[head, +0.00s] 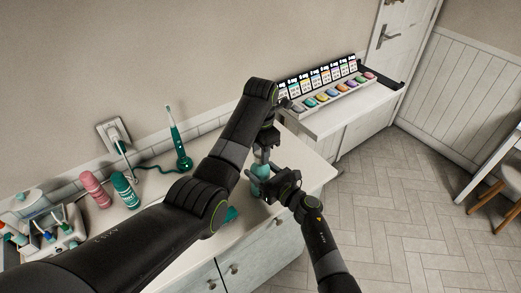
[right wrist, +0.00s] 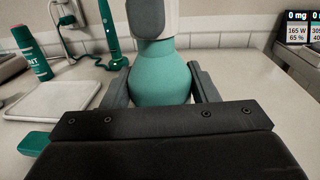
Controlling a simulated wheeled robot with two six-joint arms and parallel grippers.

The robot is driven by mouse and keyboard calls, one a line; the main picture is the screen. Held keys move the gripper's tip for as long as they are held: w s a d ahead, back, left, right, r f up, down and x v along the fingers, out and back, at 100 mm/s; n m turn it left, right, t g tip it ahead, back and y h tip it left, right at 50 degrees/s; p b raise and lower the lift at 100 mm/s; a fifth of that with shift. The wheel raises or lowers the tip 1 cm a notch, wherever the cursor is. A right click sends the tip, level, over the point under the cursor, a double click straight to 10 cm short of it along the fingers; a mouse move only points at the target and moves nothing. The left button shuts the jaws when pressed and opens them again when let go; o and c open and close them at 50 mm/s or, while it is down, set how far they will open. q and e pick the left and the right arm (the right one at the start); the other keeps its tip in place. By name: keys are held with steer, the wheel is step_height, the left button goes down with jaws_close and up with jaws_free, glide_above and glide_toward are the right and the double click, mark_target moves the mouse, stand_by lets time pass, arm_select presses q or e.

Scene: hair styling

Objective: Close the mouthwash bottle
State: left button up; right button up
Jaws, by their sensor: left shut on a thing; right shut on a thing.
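The teal mouthwash bottle (head: 260,171) stands upright on the counter near its right end; its round body (right wrist: 160,82) fills the middle of the right wrist view. My right gripper (head: 264,184) is shut on the bottle's body, with one finger on each side. My left gripper (head: 263,153) comes from above and is shut at the bottle's top. In the right wrist view a dark grey finger of my left gripper (right wrist: 145,16) covers most of a pale piece at the neck, apparently the cap (right wrist: 171,18). How the cap sits on the neck is hidden.
A teal electric toothbrush (head: 180,140) stands by the wall. Pink (head: 95,188) and teal (head: 125,190) cylinders stand left, near a white tray (right wrist: 55,93). A display of coloured items (head: 335,95) sits on a white cabinet behind. My left arm crosses above the counter.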

arm_select(q)
steer(key=shift+f, duration=0.35)
